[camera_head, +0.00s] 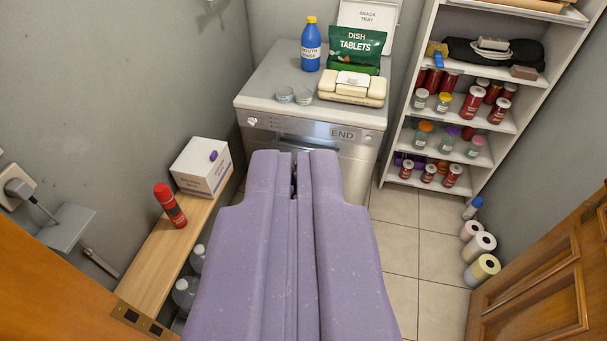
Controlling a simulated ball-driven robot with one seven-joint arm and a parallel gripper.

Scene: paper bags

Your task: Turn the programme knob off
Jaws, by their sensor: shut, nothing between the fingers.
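The grey dishwasher (345,185) stands against the back wall. Its front panel (300,128) carries a display reading "END". A small round knob (251,121) shows at the panel's left end; its setting is too small to read. My gripper (294,168), purple, reaches from the bottom of the picture towards the dishwasher front. It is shut and empty. Its tips show below the panel, to the right of the knob and apart from it in the picture. My gripper and arm hide much of the dishwasher door.
A wooden bench (150,262) with a white box (202,168) and red can (170,205) lies left. Shelves (478,170) with jars stand right. Tiled floor (405,245) is open right.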

